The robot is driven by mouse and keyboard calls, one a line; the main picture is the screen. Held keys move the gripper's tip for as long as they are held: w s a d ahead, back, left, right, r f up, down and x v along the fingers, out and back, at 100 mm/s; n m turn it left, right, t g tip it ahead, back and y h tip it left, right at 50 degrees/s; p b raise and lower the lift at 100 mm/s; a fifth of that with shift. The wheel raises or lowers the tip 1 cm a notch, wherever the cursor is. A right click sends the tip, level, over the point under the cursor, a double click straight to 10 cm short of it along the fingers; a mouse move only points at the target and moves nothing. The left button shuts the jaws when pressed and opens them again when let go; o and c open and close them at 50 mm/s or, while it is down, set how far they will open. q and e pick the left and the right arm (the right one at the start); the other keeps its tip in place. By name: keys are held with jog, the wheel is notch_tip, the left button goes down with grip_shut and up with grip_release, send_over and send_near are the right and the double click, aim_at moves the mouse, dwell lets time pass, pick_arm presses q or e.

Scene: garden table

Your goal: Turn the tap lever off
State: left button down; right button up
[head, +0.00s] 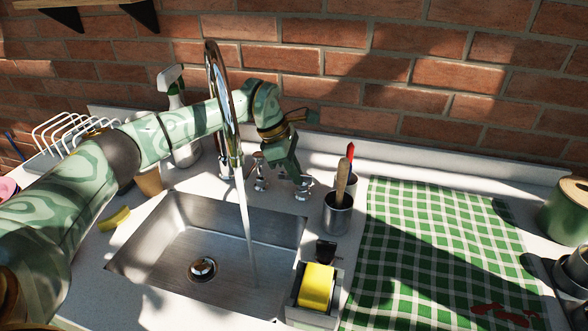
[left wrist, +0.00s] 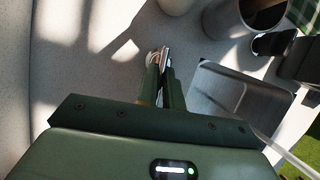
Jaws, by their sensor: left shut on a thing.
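The tall chrome tap (head: 216,85) arches over the steel sink (head: 155,270), and a stream of water (head: 247,225) runs from it into the basin. Chrome tap handles stand at its base, and the right one is the tap lever (head: 303,189). My left gripper (head: 296,178) reaches behind the spout and points down at this lever. In the left wrist view, its fingers (left wrist: 161,82) are closed on the shiny lever (left wrist: 165,55), of which only a small part shows. The fingers hide the rest. My right gripper is in neither view.
A metal cup with utensils (head: 338,212) stands just right of the lever. A yellow sponge (head: 316,287) sits in a holder at the sink's front right. A spray bottle (head: 184,140) stands behind my arm. A green checked cloth (head: 430,235) covers the right side.

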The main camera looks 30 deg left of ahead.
pick_arm(q)
jog(key=shift+f+m+g, duration=0.1)
jog(key=shift+m+g, duration=0.2)
jog(key=shift+m, duration=0.3)
jog(key=c, duration=1.5)
grip_release()
jog(key=shift+w, duration=0.1)
jog(key=shift+c, duration=0.2)
jog(key=p+v, duration=0.1)
jog(key=v, duration=0.6)
jog(key=shift+a, duration=0.2)
jog(key=shift+d+p, duration=0.1)
jog(key=shift+p, duration=0.2)
